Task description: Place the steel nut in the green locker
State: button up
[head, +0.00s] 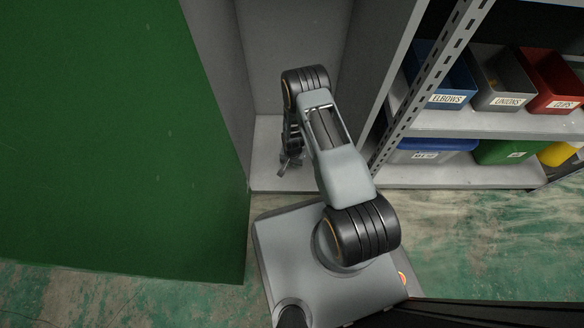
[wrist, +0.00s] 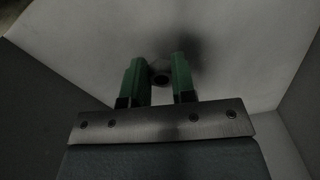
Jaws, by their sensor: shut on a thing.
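The green locker has its green door (head: 110,130) swung open at the left of the head view. Its grey inside shows behind my arm, with a pale floor (head: 268,178) at the bottom. My gripper (head: 290,162) reaches down inside the locker, just above that floor and partly hidden by my arm. In the wrist view my gripper (wrist: 157,62) has its two green fingers shut on the steel nut (wrist: 160,78), a small dark ring between them. Pale locker floor (wrist: 230,75) lies beyond the fingertips. I cannot tell whether the nut touches it.
Grey locker walls (wrist: 45,85) stand close on both sides of my gripper. To the right is a shelf rack (head: 470,122) with labelled bins, among them a blue one (head: 450,85) and a red one (head: 550,82). Green-stained floor (head: 470,235) is clear in front of the rack.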

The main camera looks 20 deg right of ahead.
aim_at(292, 168)
jog(key=shift+w+f+b, duration=0.3)
jog(key=shift+w+f, duration=0.1)
jog(key=shift+f, duration=0.15)
jog(key=shift+w+f+b, duration=0.15)
jog(key=shift+f+b, duration=0.25)
jog(key=shift+f, duration=0.45)
jog(key=shift+w+f+b, duration=0.1)
jog(key=shift+f+b, duration=0.3)
jog(key=shift+f, duration=0.4)
jog(key=shift+f, duration=0.15)
jog(key=o, duration=0.9)
